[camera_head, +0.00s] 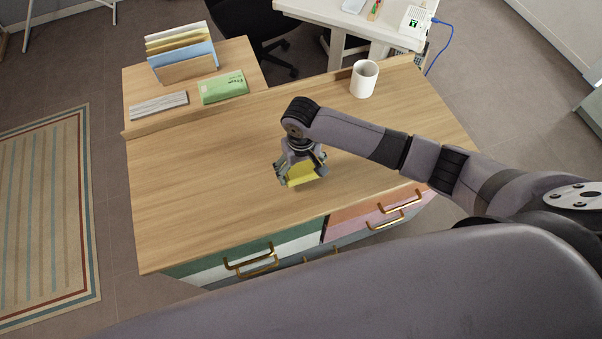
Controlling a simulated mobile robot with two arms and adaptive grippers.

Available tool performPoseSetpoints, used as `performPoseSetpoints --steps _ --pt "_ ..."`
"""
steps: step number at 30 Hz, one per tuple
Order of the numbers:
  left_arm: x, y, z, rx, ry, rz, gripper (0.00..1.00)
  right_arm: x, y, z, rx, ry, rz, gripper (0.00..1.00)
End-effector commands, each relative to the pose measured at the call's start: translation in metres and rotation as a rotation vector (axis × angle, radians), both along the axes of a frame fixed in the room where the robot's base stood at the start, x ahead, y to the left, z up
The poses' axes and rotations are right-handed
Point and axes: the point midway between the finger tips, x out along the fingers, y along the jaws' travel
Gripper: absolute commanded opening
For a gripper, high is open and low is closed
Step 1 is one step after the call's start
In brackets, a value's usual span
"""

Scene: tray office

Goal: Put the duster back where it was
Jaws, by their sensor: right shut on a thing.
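My right gripper (302,172) is over the middle of the wooden desk, pointing down. Its fingers are shut on a flat yellow thing, which looks like the duster (301,179). The fingers hide part of the duster. I cannot tell whether the duster touches the desk top or is held just above it. My left gripper is not in view.
The wooden desk (190,200) is bare at front left. A white mug (364,78) stands at the back right. Behind a low ledge are a green pack (224,87), a grey striped block (158,105) and a file rack (187,70). Drawers with brass handles face the front.

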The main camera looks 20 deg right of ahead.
Motion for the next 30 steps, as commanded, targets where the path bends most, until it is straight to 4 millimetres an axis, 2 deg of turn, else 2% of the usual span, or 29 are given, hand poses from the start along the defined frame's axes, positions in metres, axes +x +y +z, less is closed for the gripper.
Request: performPoseSetpoints --steps 6,9,20,21,28,30 --pt "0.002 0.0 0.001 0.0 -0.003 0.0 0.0 -0.001 0.0 -0.029 -0.001 0.003 0.001 0.56" --pt "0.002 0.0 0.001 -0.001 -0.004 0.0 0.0 -0.001 0.0 -0.037 -0.001 0.002 0.001 0.56" --pt "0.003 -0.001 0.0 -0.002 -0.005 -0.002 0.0 -0.001 0.0 -0.041 0.0 0.001 0.001 0.56" --pt "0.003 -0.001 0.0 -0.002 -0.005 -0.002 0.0 0.0 0.0 -0.041 0.0 0.001 0.001 0.83" --pt "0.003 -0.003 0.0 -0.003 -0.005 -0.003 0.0 0.0 0.0 -0.041 0.0 0.001 0.001 0.99" --pt "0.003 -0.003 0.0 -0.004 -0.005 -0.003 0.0 0.0 0.0 -0.041 0.0 0.001 0.001 1.0"
